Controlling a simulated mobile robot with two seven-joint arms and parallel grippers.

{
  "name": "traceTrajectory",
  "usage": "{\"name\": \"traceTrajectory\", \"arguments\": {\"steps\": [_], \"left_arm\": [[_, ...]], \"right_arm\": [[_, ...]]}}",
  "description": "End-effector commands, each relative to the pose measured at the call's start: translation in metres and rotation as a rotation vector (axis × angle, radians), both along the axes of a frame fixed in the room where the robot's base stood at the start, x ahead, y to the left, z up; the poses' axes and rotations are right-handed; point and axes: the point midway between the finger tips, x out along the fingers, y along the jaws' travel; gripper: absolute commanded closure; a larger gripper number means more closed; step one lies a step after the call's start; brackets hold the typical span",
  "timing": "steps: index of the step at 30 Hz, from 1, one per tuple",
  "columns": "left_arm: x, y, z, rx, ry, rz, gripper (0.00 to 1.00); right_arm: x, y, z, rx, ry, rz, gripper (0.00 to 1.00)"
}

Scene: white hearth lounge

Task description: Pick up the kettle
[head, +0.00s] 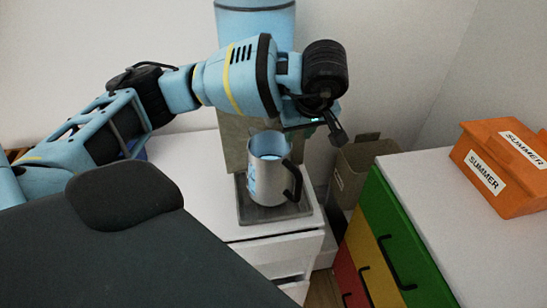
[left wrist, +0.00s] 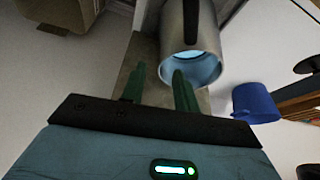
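The kettle (head: 265,178) is a grey metal jug with a black handle on its right side. It stands upright on a dark square base in front of a tall blue-topped appliance (head: 255,18) on a white cabinet. My left gripper (head: 322,130) is above and to the right of the kettle, close to its handle but apparently apart from it. In the left wrist view, the two green fingers (left wrist: 160,85) are spread with nothing between them, and the kettle (left wrist: 191,25) is just beyond them, its open top and black handle showing. My right gripper is out of view.
A white-topped cabinet with green, yellow and red drawers (head: 400,240) stands at the right, bearing an orange box (head: 500,165) labelled SUMMER. A brownish bin (head: 355,165) sits between the cabinets. A blue container (left wrist: 256,103) shows in the left wrist view.

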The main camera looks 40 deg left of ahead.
Motion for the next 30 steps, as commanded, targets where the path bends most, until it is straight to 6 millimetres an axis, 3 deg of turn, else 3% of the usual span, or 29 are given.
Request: {"name": "traceTrajectory", "arguments": {"steps": [5, 15, 23, 30], "left_arm": [[0.000, 0.005, -0.007, 0.000, 0.001, 0.003, 0.69], [0.007, 0.023, -0.043, -0.002, -0.001, 0.001, 0.69], [0.008, 0.024, -0.045, -0.002, -0.001, 0.001, 0.69], [0.008, 0.024, -0.045, -0.001, -0.002, 0.000, 0.98]], "right_arm": [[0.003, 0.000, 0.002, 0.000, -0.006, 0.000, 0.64], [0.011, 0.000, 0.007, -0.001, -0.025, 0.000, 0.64], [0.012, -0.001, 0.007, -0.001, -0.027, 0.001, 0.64], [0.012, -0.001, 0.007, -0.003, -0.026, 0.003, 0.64]]}}
